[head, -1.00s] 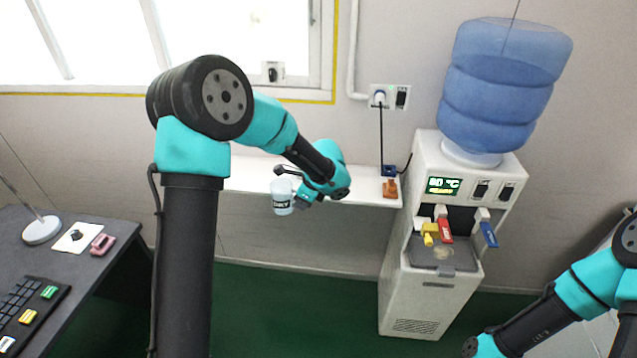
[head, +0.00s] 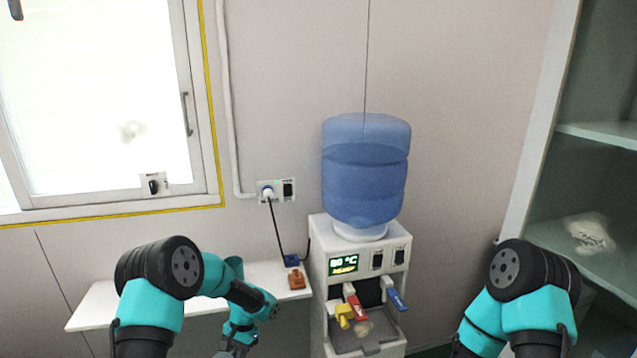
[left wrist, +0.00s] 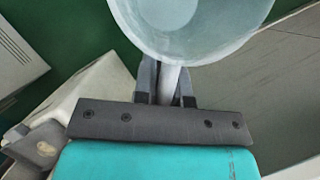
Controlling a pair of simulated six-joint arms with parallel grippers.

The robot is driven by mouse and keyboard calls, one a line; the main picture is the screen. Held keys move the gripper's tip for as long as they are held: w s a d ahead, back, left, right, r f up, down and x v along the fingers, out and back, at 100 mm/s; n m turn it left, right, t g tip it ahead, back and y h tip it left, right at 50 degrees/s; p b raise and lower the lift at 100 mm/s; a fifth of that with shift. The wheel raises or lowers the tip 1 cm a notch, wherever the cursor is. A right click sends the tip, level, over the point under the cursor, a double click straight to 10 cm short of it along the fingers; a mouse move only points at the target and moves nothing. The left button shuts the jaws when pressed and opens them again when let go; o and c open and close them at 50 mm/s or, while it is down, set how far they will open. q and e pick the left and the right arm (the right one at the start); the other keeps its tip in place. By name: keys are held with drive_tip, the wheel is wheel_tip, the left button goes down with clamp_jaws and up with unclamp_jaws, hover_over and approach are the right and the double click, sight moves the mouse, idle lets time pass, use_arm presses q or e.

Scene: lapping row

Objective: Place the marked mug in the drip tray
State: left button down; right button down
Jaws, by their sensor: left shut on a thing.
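My left gripper (left wrist: 169,88) is shut on the handle of a pale translucent mug (left wrist: 190,40), seen from above with its open mouth toward the camera in the left wrist view. In the head view only the dark top of this gripper (head: 235,345) shows at the bottom edge; the mug and its marking are out of sight there. The grey drip tray (head: 386,336) is on the front of the white water dispenser (head: 318,268), below the taps and to the right of my left gripper. My right arm comes in at the right; its gripper is out of view.
Yellow (head: 343,316), red (head: 357,307) and blue (head: 398,300) taps hang over the tray. A white shelf (head: 92,308) with an orange block (head: 296,279) is left of the dispenser. An open cabinet (head: 600,140) stands at the right.

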use_arm(q)
wheel_tip(320, 180, down, 6)
drive_tip(key=d+n+h, duration=0.1)
drive_tip(key=d+n, duration=0.2)
drive_tip(key=n, duration=0.1)
drive_tip(key=shift+s+f+n+h, duration=0.15)
drive_tip(key=shift+n+h, duration=0.15)
drive_tip(key=shift+h, duration=0.1)
drive_tip(key=shift+a, duration=0.1)
drive_tip(key=a+r+m+t+y, duration=0.1)
drive_tip(key=a+r+m, duration=0.3)
drive_tip(key=r+m, duration=0.4)
drive_tip(key=s+a+r+m+t+y, duration=0.1)
drive_tip(key=a+r+m+t, duration=0.2)
drive_tip(key=r+m, duration=0.4)
drive_tip(key=a+r+m+t+y, duration=0.1)
drive_tip(key=a+r+m+t, duration=0.1)
drive_tip(key=a+r+m, duration=0.3)
wheel_tip(320, 180, up, 4)
drive_tip(key=m, duration=0.4)
drive_tip(key=shift+s+a+f+y, duration=0.15)
drive_tip(key=shift+s+a+y, duration=0.2)
drive_tip(key=shift+a+y, duration=0.05)
